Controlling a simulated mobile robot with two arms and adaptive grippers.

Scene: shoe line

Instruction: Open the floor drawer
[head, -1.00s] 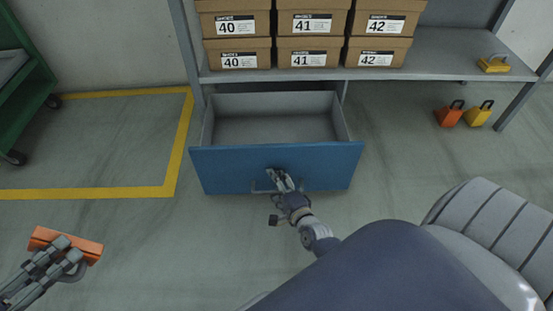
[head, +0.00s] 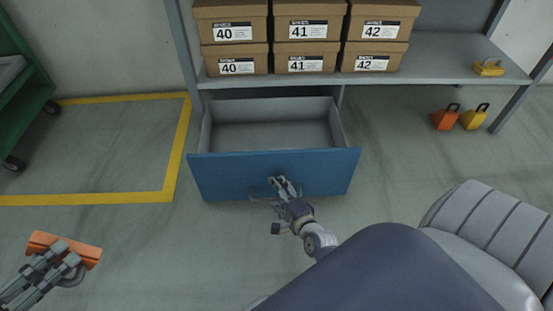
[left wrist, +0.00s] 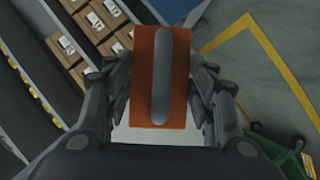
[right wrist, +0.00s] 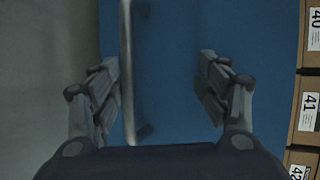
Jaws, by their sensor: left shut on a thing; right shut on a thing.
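The floor drawer (head: 230,174) has a blue front and grey inside. It stands well out from under the shelf, and the part of its inside that I see is empty. My right gripper (head: 284,187) is at the drawer's bar handle (head: 256,193) and is shut on it. In the right wrist view the handle (right wrist: 128,60) runs beside one finger of the right gripper (right wrist: 160,85), in front of the blue panel. My left gripper (head: 62,258) is shut on an orange block (head: 85,250), apart from the drawer. The block's grey strip shows in the left wrist view (left wrist: 160,75).
Shoe boxes (head: 300,32) marked 40, 41 and 42 stand on the shelf (head: 440,68) above the drawer. A yellow padlock-like item (head: 488,68) lies on it. Orange (head: 445,121) and yellow (head: 472,119) ones stand on the floor. A green cart (head: 25,110) is at left.

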